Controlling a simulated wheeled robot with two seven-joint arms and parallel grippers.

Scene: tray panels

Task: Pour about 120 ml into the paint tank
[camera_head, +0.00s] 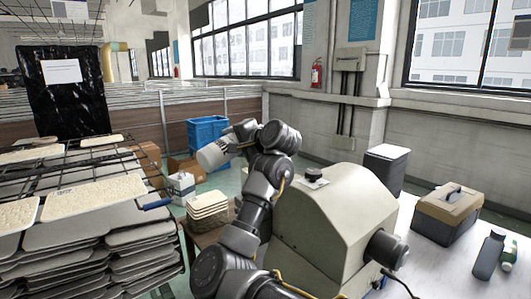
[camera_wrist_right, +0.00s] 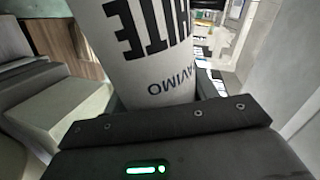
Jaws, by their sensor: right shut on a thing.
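My right gripper (camera_head: 234,139) is shut on a white bottle (camera_head: 213,154), held in the air and tilted in the head view. In the right wrist view the bottle (camera_wrist_right: 150,45) fills the space between the fingers and carries dark lettering that includes "WHITE". The bottle's mouth is not clear in either view. A beige machine (camera_head: 345,215) with a round dark-and-white fitting (camera_head: 314,178) on top stands to the right of my arm; I cannot tell whether it is the paint tank. My left gripper is not in view.
A wire rack with pale panels (camera_head: 95,196) and stacked trays (camera_head: 105,250) fills the left. A toolbox (camera_head: 447,214) and a dark bottle (camera_head: 489,255) stand on the white table at right. A blue crate (camera_head: 207,133) and a pale stack (camera_head: 208,207) lie beyond my arm.

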